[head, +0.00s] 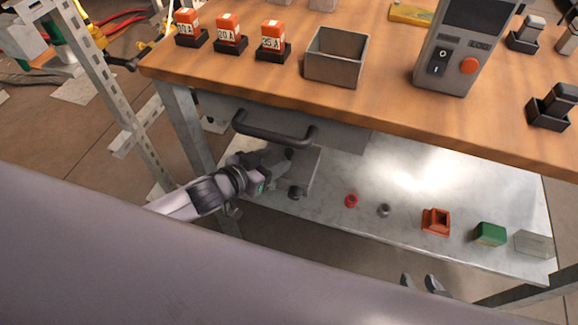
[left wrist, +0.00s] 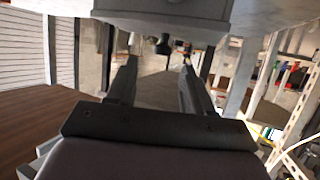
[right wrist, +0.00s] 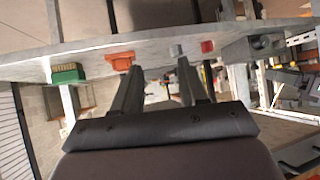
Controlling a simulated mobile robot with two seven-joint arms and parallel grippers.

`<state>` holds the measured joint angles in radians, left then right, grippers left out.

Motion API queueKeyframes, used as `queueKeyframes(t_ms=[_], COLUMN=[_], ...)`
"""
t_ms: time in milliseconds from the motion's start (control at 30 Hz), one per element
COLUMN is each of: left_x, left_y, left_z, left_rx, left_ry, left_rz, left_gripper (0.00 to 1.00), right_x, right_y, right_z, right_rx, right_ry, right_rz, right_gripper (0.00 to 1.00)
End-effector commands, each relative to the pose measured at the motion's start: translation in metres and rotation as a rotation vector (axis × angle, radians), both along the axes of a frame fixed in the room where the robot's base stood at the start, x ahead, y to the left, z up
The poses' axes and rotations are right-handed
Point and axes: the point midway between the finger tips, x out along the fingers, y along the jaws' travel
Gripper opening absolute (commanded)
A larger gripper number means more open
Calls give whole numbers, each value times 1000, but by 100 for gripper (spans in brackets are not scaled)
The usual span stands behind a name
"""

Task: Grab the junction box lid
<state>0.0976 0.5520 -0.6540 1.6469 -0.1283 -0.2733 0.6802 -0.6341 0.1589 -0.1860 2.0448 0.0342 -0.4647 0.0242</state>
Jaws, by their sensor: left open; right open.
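I cannot tell for sure which piece is the junction box lid. A grey box-like piece (head: 312,172) stands on the lower metal shelf (head: 335,225) under the drawer, partly hidden by my left gripper; a grey piece also shows at that end in the right wrist view (right wrist: 255,48). A small dark round part (head: 295,192) is beside it. My left gripper (head: 284,166) is open at the shelf's left end, close to the grey piece; contact is unclear. In the left wrist view nothing is clearly held between its fingers (left wrist: 157,75). My right gripper (head: 420,281) is open and empty at the shelf's front edge.
The shelf also holds a red cap (head: 351,200), a grey cap (head: 384,210), an orange box (head: 436,221), a green box (head: 490,233) and a pale box (head: 535,243). The wooden tabletop (head: 400,105) and drawer handle (head: 272,132) are above. A table leg (head: 186,125) is left.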

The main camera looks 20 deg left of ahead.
Motion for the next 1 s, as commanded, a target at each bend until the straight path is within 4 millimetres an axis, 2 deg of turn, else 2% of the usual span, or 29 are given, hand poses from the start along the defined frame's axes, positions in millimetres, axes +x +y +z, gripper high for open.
queueKeyframes(t_ms=[333, 500, 700, 1000], left_x=[23, 42, 59, 61], left_y=[-9, -15, -23, -24], left_z=[-10, -19, -26, -26], left_rx=[0, 1, 0, 1], left_ry=[-2, -4, -2, 0], left_rz=[1, 0, 1, 0], left_gripper=[51, 51, 51, 51], right_x=[3, 6, 13, 13], right_y=[6, 12, 20, 20], right_z=[1, -2, 7, 11], right_rx=[7, 11, 20, 18], right_ry=[-15, -27, -60, -64], right_rz=[8, 20, 36, 37], right_gripper=[43, 43, 43, 43])
